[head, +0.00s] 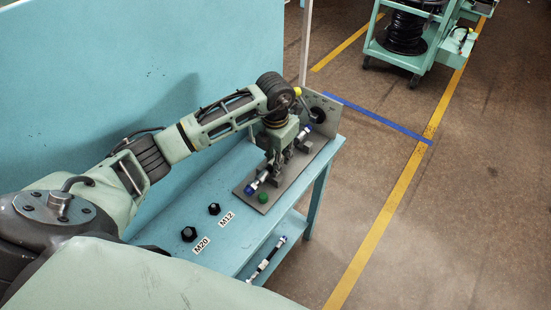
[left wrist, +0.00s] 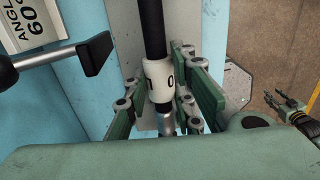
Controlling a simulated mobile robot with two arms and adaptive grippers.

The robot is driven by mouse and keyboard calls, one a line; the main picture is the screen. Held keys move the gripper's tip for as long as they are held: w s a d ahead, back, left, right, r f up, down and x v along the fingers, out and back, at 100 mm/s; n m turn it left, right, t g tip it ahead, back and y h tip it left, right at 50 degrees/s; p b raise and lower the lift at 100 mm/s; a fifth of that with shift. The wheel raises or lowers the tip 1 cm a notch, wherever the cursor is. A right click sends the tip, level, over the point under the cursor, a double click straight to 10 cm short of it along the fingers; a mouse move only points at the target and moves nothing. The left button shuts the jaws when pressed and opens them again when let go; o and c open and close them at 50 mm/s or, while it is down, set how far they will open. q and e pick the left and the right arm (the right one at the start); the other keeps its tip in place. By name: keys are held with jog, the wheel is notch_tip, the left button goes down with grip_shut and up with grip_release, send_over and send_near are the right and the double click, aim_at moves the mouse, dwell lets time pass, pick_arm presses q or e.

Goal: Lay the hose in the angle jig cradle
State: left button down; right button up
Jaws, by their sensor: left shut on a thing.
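The hose shows in the head view with a blue-capped end (head: 251,188) at the near side and another blue end at the far side. My left gripper (head: 278,160) is shut on its middle, low over the angle jig (head: 283,188). In the left wrist view the black hose (left wrist: 153,30) with a white marked sleeve runs between the fingers of my left gripper (left wrist: 161,92). The gripper hides the cradle, so I cannot tell whether the hose rests in it. My right gripper (left wrist: 283,104) seems open and empty at the right edge of the left wrist view.
The jig's upright plate (head: 325,112) carries a black-knobbed plunger. A green button (head: 263,198) sits on its base. Black M20 (head: 189,234) and M12 (head: 214,209) fittings stand on the blue bench. Another hose (head: 266,258) lies on the lower shelf. A cart (head: 410,45) stands behind.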

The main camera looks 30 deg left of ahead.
pick_arm(q)
jog(key=c, duration=1.8)
grip_release()
jog(key=shift+s+d+f, duration=0.15)
jog(key=shift+s+f, duration=0.2)
jog(key=shift+f, duration=0.35)
jog(key=o, duration=0.4)
jog(key=shift+w+f, duration=0.1)
jog(key=shift+w, duration=0.25)
jog(key=shift+a, duration=0.2)
jog(key=shift+r, duration=0.2)
jog(key=shift+r, duration=0.3)
notch_tip(320, 180, up, 7)
jog(key=shift+f, duration=0.1)
